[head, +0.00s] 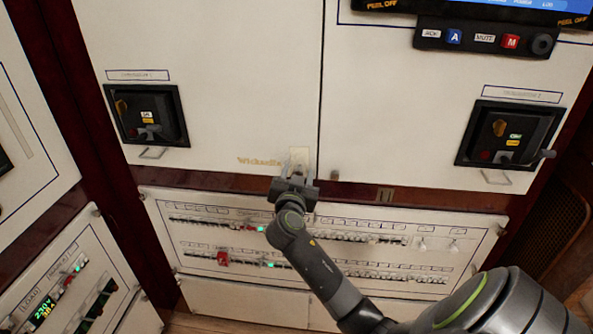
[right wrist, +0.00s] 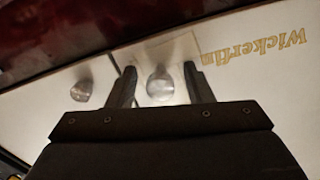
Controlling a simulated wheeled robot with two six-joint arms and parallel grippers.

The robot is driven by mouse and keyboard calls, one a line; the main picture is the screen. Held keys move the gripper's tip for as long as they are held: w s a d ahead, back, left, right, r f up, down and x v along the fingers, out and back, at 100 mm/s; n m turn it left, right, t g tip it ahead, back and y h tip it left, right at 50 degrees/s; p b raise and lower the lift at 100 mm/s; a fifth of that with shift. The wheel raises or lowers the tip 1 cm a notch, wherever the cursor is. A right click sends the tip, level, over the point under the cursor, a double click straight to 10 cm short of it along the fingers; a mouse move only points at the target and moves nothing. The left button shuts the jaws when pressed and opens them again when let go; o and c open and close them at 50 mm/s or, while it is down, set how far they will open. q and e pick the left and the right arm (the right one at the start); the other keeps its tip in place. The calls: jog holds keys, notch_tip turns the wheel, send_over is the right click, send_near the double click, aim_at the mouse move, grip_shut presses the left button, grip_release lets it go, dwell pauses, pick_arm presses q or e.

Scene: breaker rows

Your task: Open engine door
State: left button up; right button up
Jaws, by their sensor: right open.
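The engine door is a white panel (head: 220,70) with gold "Wickerlin" lettering, which also shows upside down in the right wrist view (right wrist: 255,45). A vertical seam parts it from the white panel on the right (head: 420,100). A round metal knob on a pale plate sits near its lower right corner; in the right wrist view this knob (right wrist: 160,85) lies between my fingers. My right gripper (head: 298,165) is open and points at the panel, its fingers on either side of the knob. Whether they touch it I cannot tell. My left gripper is not in view.
A second round knob (right wrist: 80,88) sits across the seam. Black recessed switch boxes stand on the left (head: 147,114) and right (head: 508,135) panels. Below runs a breaker panel (head: 330,245) with rows of switches. A screen and button strip (head: 485,40) are at top right.

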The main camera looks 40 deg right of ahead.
jog(key=shift+s, duration=0.1)
jog(key=shift+c, duration=0.2)
grip_shut()
dwell(1.1)
